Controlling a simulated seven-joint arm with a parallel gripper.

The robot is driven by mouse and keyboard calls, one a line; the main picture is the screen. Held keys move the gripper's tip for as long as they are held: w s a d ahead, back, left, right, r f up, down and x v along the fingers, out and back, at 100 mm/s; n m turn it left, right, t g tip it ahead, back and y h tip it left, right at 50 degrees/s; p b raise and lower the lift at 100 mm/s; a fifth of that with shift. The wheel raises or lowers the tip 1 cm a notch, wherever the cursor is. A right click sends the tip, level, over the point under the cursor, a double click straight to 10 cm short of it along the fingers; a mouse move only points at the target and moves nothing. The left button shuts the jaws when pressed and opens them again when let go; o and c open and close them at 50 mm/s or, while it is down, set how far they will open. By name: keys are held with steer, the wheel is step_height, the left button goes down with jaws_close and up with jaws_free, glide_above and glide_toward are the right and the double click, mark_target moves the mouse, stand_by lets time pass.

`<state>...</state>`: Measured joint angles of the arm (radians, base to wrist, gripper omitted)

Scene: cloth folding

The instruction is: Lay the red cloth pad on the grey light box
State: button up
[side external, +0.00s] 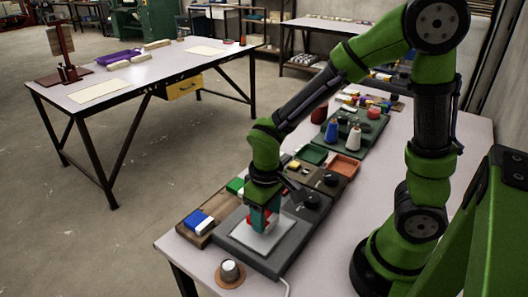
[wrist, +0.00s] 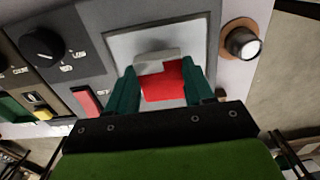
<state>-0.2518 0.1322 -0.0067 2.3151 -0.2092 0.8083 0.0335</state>
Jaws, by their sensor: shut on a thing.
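The red cloth pad (wrist: 163,82) is between the two teal fingers of my gripper (wrist: 161,95), which is shut on it. A pale grey piece (wrist: 154,59) shows along the pad's far edge. In the side view, only a little red shows between the fingers of my gripper (side external: 263,219). The grey light box (side external: 291,243) has a pale square panel (side external: 243,240), which also shows in the wrist view (wrist: 119,43). My gripper points down over this panel. I cannot tell whether the pad touches it.
A black knob (wrist: 41,43) and a red switch (wrist: 87,101) are on the panels beside the pale square. A white-topped knob (side external: 230,270) stands near the table's front corner. A wooden tray with a blue and white block (side external: 199,221) lies left of the light box.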

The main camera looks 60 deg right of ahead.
steer(key=shift+f, duration=1.05)
steer(key=shift+f, duration=0.1)
steer(key=o, duration=1)
step_height(320, 180, up, 12)
step_height(320, 180, up, 8)
steer(key=m+t+y, duration=0.2)
steer(key=m+t, duration=0.2)
steer(key=t, duration=0.3)
glide_above(266, 218)
steer(key=s+d, duration=0.4)
steer(key=shift+s+a, duration=0.15)
